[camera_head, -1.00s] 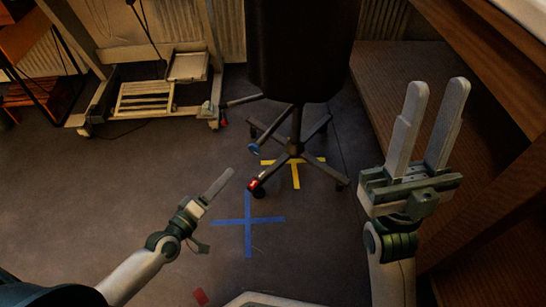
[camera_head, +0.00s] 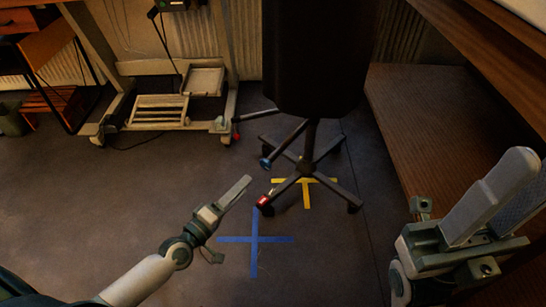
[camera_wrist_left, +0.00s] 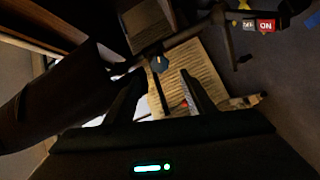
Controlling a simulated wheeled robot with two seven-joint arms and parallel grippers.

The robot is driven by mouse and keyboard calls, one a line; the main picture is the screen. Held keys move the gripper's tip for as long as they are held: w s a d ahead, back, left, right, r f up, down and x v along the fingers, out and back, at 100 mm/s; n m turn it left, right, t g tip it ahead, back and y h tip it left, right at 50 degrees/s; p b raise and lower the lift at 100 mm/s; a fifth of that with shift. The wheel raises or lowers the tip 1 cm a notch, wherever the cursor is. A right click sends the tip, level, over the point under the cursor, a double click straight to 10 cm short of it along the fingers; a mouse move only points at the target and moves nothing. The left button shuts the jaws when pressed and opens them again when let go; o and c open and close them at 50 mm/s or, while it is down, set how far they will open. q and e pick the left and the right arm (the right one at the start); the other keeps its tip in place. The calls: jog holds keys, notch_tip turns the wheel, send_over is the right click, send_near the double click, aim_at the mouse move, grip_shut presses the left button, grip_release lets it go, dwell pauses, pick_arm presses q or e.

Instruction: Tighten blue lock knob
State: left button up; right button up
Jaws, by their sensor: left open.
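The blue lock knob (camera_head: 265,163) sits low on the dark wheeled stand (camera_head: 306,167), on a bar left of the stand's post. My left gripper (camera_head: 247,182) is in front of and a little left of the knob, apart from it. In the left wrist view the blue knob (camera_wrist_left: 159,64) shows beyond and between the two spread fingers (camera_wrist_left: 161,78), with nothing held. My right gripper (camera_head: 532,168) is at the lower right, its two fingers apart and empty, away from the knob and cut by the picture edge.
A large black body (camera_head: 318,60) tops the stand. A red switch (camera_head: 263,201) is on a stand leg. A red-tipped rod (camera_head: 237,135) reaches left. Blue (camera_head: 255,255) and yellow (camera_head: 307,196) tape mark the floor. A wooden shelf (camera_head: 440,130) is right, a pale wheeled frame (camera_head: 160,126) back left.

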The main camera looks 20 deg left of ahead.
aim_at(273, 157)
pick_arm(q)
jog(key=b+x, duration=0.1)
jog(key=x, duration=1.4)
jog(key=shift+w+d, duration=0.15)
jog(key=shift+w, duration=0.25)
jog(key=shift+c, duration=0.3)
jog(key=c, duration=0.9)
